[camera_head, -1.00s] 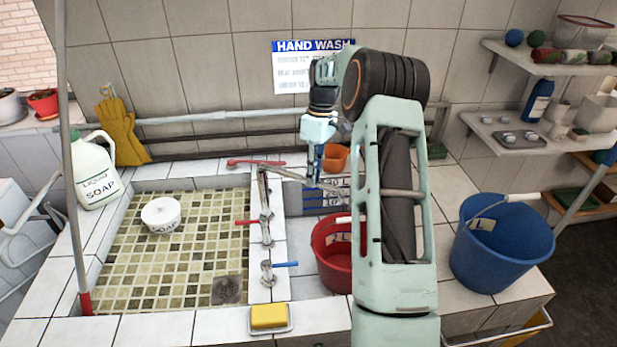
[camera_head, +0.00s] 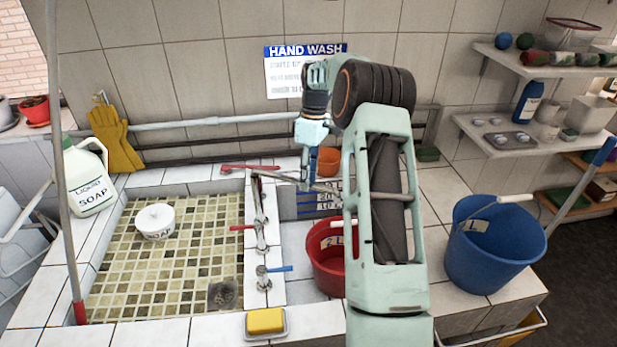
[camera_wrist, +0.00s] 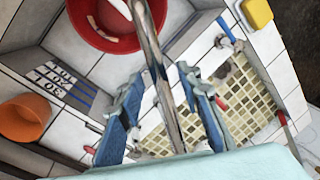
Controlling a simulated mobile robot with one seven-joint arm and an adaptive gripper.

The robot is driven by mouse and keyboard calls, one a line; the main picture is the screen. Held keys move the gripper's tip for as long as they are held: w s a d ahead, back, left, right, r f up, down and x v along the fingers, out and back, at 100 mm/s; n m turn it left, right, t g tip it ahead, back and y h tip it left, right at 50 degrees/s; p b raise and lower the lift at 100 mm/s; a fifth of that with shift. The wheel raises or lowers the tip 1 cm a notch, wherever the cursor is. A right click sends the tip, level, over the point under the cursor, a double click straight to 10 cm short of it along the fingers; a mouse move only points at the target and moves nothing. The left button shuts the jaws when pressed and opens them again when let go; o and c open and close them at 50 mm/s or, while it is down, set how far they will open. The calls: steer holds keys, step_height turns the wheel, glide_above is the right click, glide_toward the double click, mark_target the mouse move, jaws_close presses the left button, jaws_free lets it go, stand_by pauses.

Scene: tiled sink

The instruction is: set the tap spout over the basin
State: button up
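The tap spout (camera_head: 285,180) is a long thin metal tube. It runs from the tap on the divider out to the right, over the right-hand compartment and toward the red bucket. The basin (camera_head: 180,262), with a green and cream mosaic floor, is left of the divider. My gripper (camera_head: 307,185) points down at the spout near its middle. In the wrist view the spout (camera_wrist: 160,75) passes between the two blue fingers of my gripper (camera_wrist: 163,100), which stand apart with gaps beside it. The fingertips' exact depth against the spout is hard to tell.
The red bucket (camera_head: 327,265) stands in the right compartment, partly behind my arm. Red (camera_head: 240,228) and blue (camera_head: 278,269) tap handles sit along the divider. An orange pot (camera_head: 328,160) is behind the spout. A blue bucket (camera_head: 490,245) stands right.

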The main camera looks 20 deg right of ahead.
steer(key=shift+r, duration=0.1)
step_height(320, 180, up, 12)
steer(key=w+d, duration=0.1)
steer(key=shift+w+d+f, duration=0.2)
steer(key=shift+w+d, duration=0.1)
steer(key=shift+d, duration=0.05)
stand_by(0.4)
